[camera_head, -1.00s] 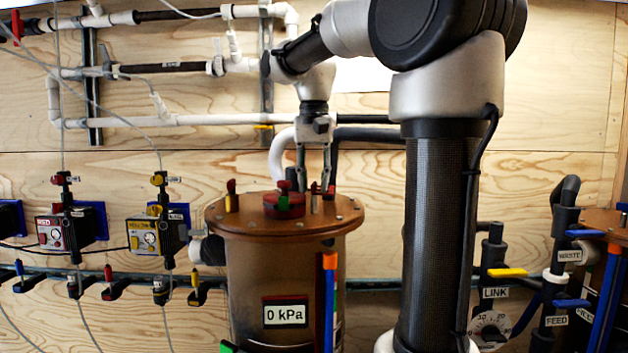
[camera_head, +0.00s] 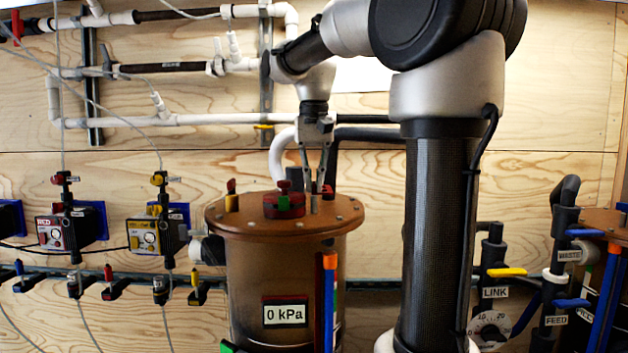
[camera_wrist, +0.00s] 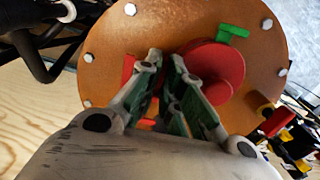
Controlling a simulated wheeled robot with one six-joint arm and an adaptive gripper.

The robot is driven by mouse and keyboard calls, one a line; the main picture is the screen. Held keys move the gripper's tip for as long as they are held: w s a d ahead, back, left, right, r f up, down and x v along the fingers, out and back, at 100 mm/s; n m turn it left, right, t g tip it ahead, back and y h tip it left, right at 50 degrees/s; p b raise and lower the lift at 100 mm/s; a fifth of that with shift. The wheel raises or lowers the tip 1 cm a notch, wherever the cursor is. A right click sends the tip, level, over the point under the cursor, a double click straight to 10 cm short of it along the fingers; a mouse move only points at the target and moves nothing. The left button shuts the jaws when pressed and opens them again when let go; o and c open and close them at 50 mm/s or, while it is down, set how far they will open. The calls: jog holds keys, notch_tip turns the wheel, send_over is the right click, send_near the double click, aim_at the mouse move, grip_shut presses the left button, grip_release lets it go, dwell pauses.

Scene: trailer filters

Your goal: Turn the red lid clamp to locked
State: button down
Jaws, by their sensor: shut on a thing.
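My gripper (camera_head: 317,189) points down onto the brown round lid (camera_head: 240,227), right of its middle. Its fingers are close together, shut on the red lid clamp (camera_head: 329,189), which is mostly hidden by them. In the wrist view, my gripper (camera_wrist: 166,62) covers the middle of the clamp. A red part of the clamp (camera_wrist: 128,68) shows beside the left finger. I cannot tell the clamp's angle or whether it is locked.
A red knob (camera_head: 283,204) with a green part stands mid-lid, close to my fingers. A red-and-yellow clamp (camera_head: 231,200) stands at the lid's left. The vessel's display (camera_head: 286,312) reads 0 kPa. Pipes run behind.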

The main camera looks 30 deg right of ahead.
jog(key=n, duration=1.1)
jog(key=shift+n, duration=0.3)
jog(key=n, duration=0.6)
jog(key=shift+d+n, duration=0.1)
jog(key=shift+n, duration=0.3)
jog(key=c, duration=1.6)
grip_release()
notch_tip(320, 180, up, 12)
